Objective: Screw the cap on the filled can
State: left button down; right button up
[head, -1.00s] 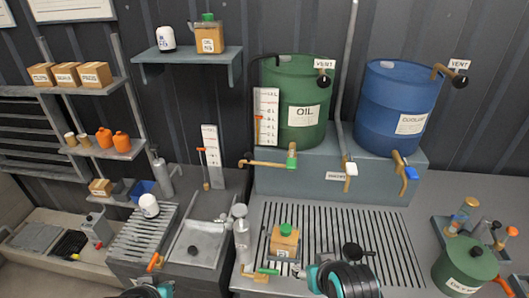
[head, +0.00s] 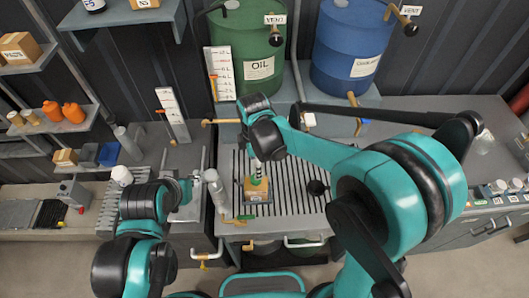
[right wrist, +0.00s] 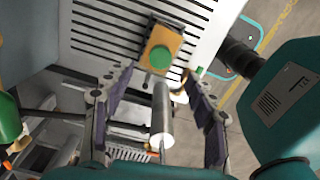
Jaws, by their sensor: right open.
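The tan can (head: 257,194) with a label stands upright on the slotted grate. Its green cap (head: 258,181) is on top; how tightly it sits, I cannot tell. In the right wrist view the can (right wrist: 168,36) and the round green cap (right wrist: 160,57) show from above. My right gripper (head: 258,168) is just above the cap, pointing down. In the right wrist view its fingers (right wrist: 158,78) are apart with nothing held between them, the cap near the tips. My left gripper (head: 187,187) is by the sink, left of the can; its fingers are too small to read.
The green oil drum (head: 241,50) and blue drum (head: 352,45) stand behind, with taps below.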

jog(key=shift+f+b, duration=0.75)
jog(key=shift+f, duration=3.15)
jog(key=c, duration=1.2)
jog(key=shift+o, duration=1)
jog(key=shift+s, duration=0.1)
jog(key=shift+c, duration=0.8)
jog(key=shift+f+m+b, duration=0.1)
jog(key=shift+m+b, duration=0.35)
jog(key=shift+m, duration=1.85)
